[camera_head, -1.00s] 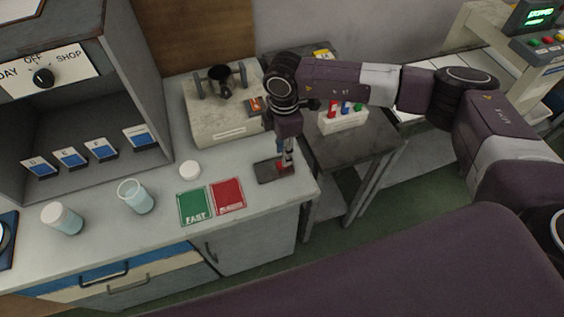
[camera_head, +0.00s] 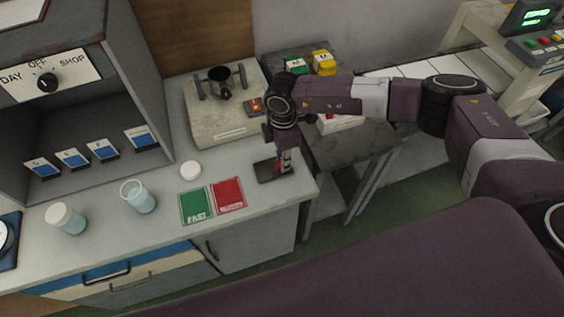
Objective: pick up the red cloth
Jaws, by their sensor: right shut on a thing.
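The red cloth (camera_head: 277,167) shows only as a small red patch at the tips of my right gripper (camera_head: 284,164), over a dark flat pad (camera_head: 268,175) near the right end of the counter. My right gripper points down and is shut on the cloth. Most of the cloth is hidden by the fingers, and I cannot tell whether it still touches the pad. My left gripper is not in view.
A red card (camera_head: 229,195) and a green card (camera_head: 196,206) lie left of the pad. A white lid (camera_head: 190,170), a clear beaker (camera_head: 138,197) and a lidded jar (camera_head: 66,219) stand further left. A grey apparatus (camera_head: 222,124) is behind. A dark side table (camera_head: 345,150) adjoins the counter.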

